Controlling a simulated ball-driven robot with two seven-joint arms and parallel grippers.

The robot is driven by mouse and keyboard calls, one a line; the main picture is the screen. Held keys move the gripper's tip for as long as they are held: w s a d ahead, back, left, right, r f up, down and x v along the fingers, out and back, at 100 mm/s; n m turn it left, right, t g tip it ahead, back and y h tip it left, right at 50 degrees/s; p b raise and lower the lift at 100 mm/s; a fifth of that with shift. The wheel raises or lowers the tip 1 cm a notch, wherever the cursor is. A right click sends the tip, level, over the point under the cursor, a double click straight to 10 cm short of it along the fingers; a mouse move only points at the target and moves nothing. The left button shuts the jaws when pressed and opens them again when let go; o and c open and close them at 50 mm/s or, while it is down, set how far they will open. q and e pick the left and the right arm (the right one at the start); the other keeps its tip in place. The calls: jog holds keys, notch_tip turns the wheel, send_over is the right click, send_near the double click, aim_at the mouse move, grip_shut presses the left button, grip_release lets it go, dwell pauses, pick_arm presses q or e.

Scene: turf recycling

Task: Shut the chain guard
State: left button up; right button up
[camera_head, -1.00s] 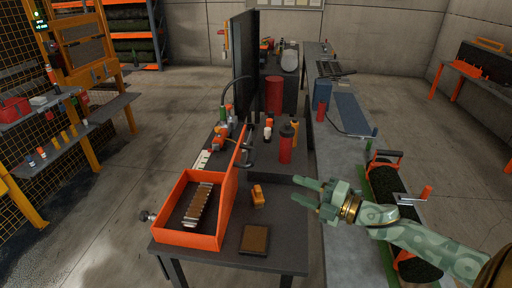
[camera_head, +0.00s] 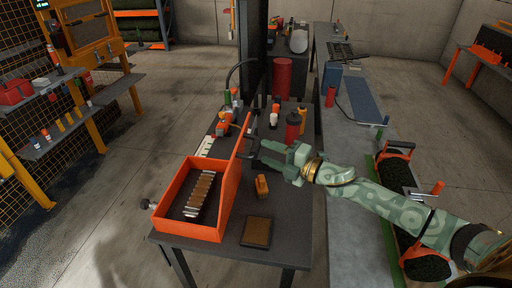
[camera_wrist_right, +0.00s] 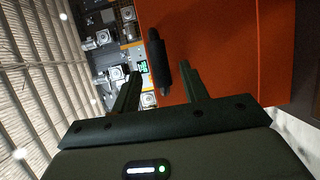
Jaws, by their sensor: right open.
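The chain guard is an orange box (camera_head: 178,221) on the dark bench, with its orange lid (camera_head: 237,152) standing open and upright on the box's right side. A brown-and-silver chain piece (camera_head: 201,193) lies inside the box. In the right wrist view the lid is a wide orange panel (camera_wrist_right: 225,45) with a black bar handle (camera_wrist_right: 155,50). My right gripper (camera_head: 268,151) is beside the lid's outer face. Its open fingers (camera_wrist_right: 159,72) are on either side of the handle's lower end as seen; I cannot tell whether they touch it. My left gripper is not in view.
A yellow-orange block (camera_head: 262,186) and a brown-topped pad (camera_head: 256,232) lie right of the box. A red bottle (camera_head: 292,128) stands behind my gripper. A dark upright panel (camera_head: 252,50) rises at the back. A grey conveyor (camera_head: 350,170) runs along the right.

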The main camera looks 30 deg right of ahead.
aim_at(256, 149)
jog(key=x, duration=0.5)
jog(key=shift+s, duration=0.1)
